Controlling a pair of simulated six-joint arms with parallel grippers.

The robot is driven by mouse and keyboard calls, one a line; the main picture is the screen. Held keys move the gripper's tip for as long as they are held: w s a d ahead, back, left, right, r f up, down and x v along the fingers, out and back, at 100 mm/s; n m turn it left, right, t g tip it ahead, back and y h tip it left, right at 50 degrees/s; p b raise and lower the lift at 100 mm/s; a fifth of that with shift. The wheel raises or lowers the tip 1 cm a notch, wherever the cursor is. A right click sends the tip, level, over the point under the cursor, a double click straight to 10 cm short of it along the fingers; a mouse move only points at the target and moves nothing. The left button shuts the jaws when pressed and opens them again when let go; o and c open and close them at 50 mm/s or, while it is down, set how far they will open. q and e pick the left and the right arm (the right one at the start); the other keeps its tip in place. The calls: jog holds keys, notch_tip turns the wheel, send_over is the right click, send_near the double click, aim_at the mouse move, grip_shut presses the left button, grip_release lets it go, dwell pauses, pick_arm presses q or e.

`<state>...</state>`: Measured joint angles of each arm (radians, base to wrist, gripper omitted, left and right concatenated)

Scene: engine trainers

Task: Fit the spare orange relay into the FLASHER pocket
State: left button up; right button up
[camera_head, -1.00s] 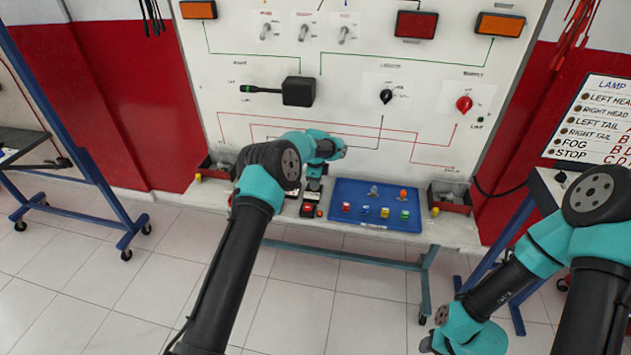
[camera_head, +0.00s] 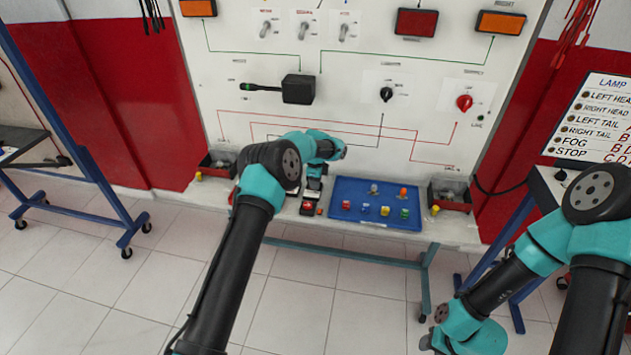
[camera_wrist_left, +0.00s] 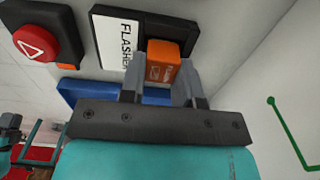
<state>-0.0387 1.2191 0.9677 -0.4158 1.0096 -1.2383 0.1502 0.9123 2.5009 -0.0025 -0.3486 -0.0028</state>
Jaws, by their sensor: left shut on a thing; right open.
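The orange relay (camera_wrist_left: 161,62) is between the fingers of my left gripper (camera_wrist_left: 158,80) in the left wrist view. That gripper is shut on it. The dark frame of the FLASHER pocket (camera_wrist_left: 165,25) is right behind the relay, beside the white FLASHER label (camera_wrist_left: 115,40). The relay overlaps the pocket's opening in this view; I cannot tell how deep it sits. In the head view my left gripper (camera_head: 313,186) is low at the bench in front of the board, partly hidden by its wrist. My right arm is at the lower right; its gripper fingers are out of frame.
A red triangle switch (camera_wrist_left: 38,45) is left of the label in the left wrist view. A blue tray (camera_head: 350,219) with several small coloured parts is right of my left gripper in the head view. Dark bins stand at the left (camera_head: 217,165) and right (camera_head: 450,203) bench ends.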

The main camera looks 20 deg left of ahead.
dwell(0.4)
pick_arm(q)
jog(key=o, duration=1.5)
jog(key=shift+c, duration=0.2)
jog(key=shift+r, duration=3.95)
jog(key=shift+s+f, duration=0.1)
